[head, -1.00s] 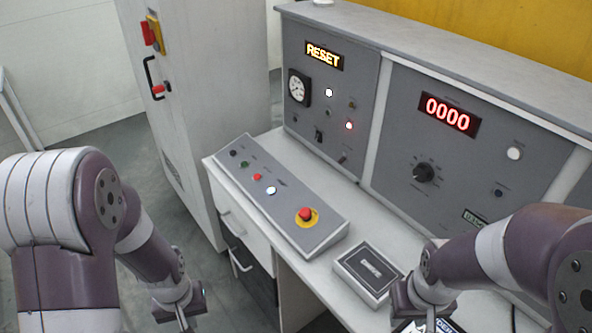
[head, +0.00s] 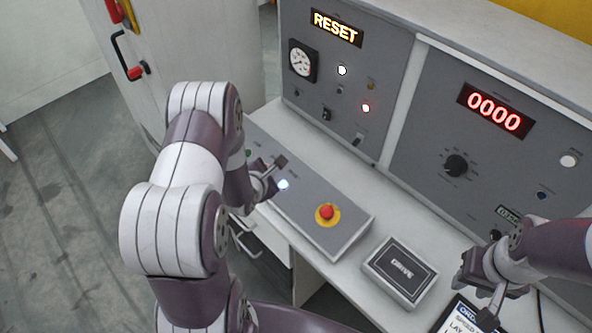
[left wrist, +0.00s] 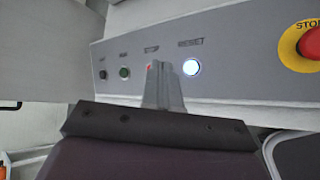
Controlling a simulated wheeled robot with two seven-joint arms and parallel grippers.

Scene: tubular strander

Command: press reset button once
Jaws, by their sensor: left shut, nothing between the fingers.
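The reset button (head: 283,184) glows bluish white on the sloped grey control box (head: 300,200). In the left wrist view the lit button (left wrist: 192,67) sits under the word RESET. My left gripper (head: 279,162) is over the box, just behind the button in the head view. In the left wrist view its fingers (left wrist: 163,80) are together and empty, left of the button and overlapping the red button there. I cannot tell whether they touch the panel. My right gripper (head: 490,308) hangs at the lower right, beside the drive box; its finger gap is unclear.
A red emergency stop (head: 326,213) on a yellow ring is nearby on the same box. A green button (left wrist: 124,72) is farther left. The drive box (head: 400,270) lies on the desk. An upright panel shows RESET (head: 337,27) and 0000 (head: 495,107).

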